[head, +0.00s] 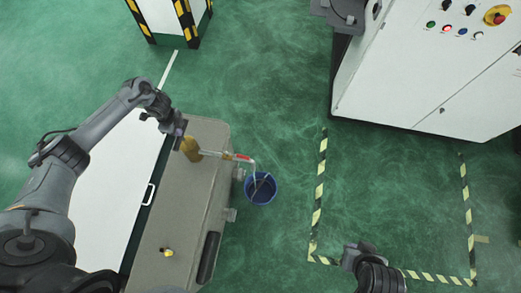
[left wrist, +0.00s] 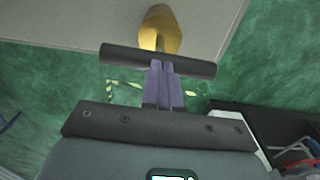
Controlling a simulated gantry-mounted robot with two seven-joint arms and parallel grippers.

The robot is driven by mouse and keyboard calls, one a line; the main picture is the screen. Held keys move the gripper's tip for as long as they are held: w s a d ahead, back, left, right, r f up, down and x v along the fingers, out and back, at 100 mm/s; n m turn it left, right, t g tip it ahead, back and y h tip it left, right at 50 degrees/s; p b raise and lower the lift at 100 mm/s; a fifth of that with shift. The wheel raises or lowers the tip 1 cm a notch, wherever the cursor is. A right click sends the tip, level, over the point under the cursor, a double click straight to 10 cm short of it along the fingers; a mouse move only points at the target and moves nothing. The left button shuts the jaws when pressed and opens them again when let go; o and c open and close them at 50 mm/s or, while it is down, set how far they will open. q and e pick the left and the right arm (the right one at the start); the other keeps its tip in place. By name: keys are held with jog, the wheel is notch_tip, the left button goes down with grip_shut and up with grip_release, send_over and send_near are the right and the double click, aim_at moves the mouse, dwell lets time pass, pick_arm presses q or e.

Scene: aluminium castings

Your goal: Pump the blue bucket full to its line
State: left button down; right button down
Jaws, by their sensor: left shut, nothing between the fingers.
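The blue bucket (head: 261,189) stands on the green floor beside the grey cabinet. A pale spout pipe with a red mark (head: 240,157) runs from the brass pump (head: 191,149) and bends down over the bucket. The water level and the fill line cannot be made out. My left gripper (head: 180,130) is at the pump. In the left wrist view its purple fingers (left wrist: 163,75) are shut and empty, tips at the dark crossbar handle (left wrist: 130,57); whether they touch is unclear. The brass body (left wrist: 160,28) shows beyond the bar. My right gripper (head: 358,254) is low on the right, its jaws unclear.
The grey cabinet top (head: 180,215) carries a small yellow fitting (head: 167,252). A white machine (head: 430,80) with buttons stands at upper right. Yellow-black floor tape (head: 319,190) marks an empty area. A white striped-edge stand (head: 170,15) is at the top. Floor right of the bucket is clear.

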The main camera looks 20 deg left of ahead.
aim_at(182, 137)
pick_arm(q)
jog(key=shift+f+b, duration=2.25)
jog(key=shift+f, duration=0.8)
jog(key=shift+r, duration=0.15)
notch_tip(182, 137, up, 13)
jog(key=p, duration=1.2)
jog(key=shift+p, duration=0.4)
